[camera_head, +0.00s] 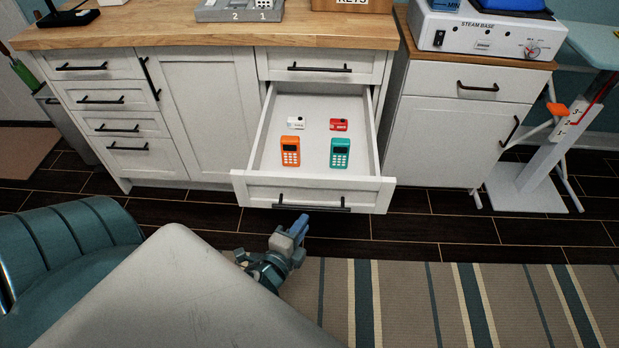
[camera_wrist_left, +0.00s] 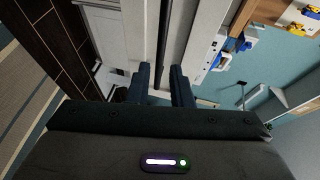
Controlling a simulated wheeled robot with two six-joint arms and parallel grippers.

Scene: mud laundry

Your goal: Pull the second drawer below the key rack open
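The key rack (camera_head: 352,4), a wooden box marked KEYS, stands on the counter and is cut off by the top edge. Below it, the top drawer (camera_head: 280,62) is shut. The second drawer (camera_head: 376,194) stands pulled far out, its inside showing. Its dark bar handle (camera_head: 330,208) runs across the front. My left gripper (camera_head: 302,221) is just in front of this handle, close to its middle. In the left wrist view, its two fingers (camera_wrist_left: 162,83) are apart, with a dark bar (camera_wrist_left: 163,40) lined up between them. I cannot tell whether they touch it. My right gripper is out of view.
The open drawer holds an orange device (camera_head: 290,151), a teal device (camera_head: 340,153), and small white and red items. A teal chair (camera_head: 70,245) stands at the left. A cabinet with a steam base (camera_head: 485,35) stands at the right. The striped rug (camera_head: 450,300) is clear.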

